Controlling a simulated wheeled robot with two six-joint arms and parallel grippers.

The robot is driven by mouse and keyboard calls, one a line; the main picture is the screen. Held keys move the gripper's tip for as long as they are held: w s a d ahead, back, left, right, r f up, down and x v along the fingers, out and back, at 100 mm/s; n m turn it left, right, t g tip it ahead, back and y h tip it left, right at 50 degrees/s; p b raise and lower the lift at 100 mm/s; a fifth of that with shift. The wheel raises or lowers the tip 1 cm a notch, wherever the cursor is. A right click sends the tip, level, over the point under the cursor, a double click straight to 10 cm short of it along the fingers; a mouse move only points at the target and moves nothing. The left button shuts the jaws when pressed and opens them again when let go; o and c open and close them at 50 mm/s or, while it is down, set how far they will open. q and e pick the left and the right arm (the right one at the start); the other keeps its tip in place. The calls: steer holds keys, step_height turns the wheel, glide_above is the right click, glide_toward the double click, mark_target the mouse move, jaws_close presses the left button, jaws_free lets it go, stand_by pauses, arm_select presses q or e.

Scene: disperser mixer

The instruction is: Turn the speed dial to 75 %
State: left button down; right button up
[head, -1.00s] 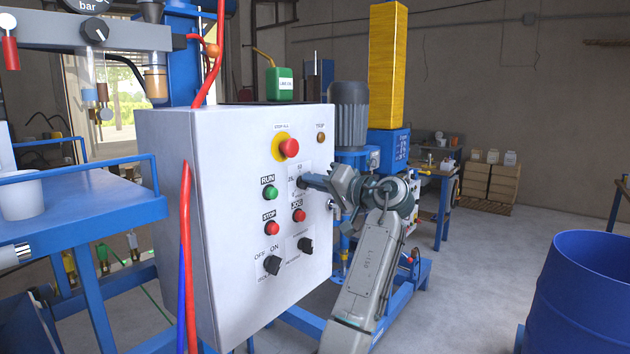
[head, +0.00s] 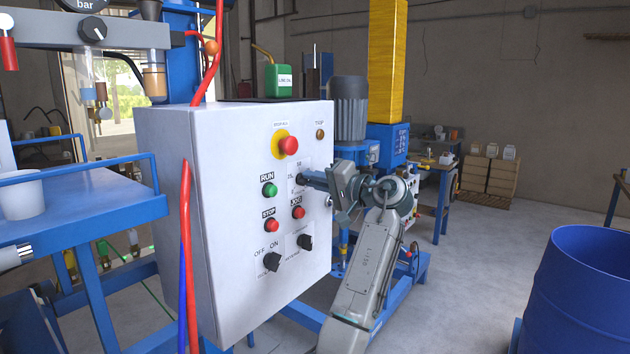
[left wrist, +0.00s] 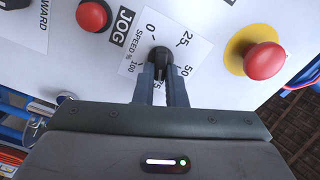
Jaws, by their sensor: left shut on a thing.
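The speed dial (left wrist: 160,58) is a small black knob on a white scale plate (left wrist: 135,48) marked 0, 25, 50, 75 and 100. My left gripper (left wrist: 160,80) is shut on the dial, one finger on each side, with its body square to the panel. The fingers partly cover the 75 mark. The dial's pointer cannot be read clearly. In the head view my left gripper (head: 302,180) reaches the panel from the right and hides the dial. My right gripper is not in view.
The white control cabinet (head: 165,220) carries a red emergency stop (head: 288,145), a green RUN button (head: 270,190), red STOP (head: 271,225) and JOG (head: 298,212) buttons, and two black selector switches. Red and blue hoses hang at its left front. A blue drum (head: 585,290) stands right.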

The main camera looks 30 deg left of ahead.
arm_select(q)
steer(key=c, duration=1.5)
jaws_free()
steer(key=d+b, duration=0.1)
steer(key=d, duration=0.2)
steer(key=d+b, duration=0.2)
steer(key=d, duration=0.2)
steer(key=d+b, duration=0.1)
steer(key=d, duration=0.2)
steer(key=shift+s+d, duration=0.4)
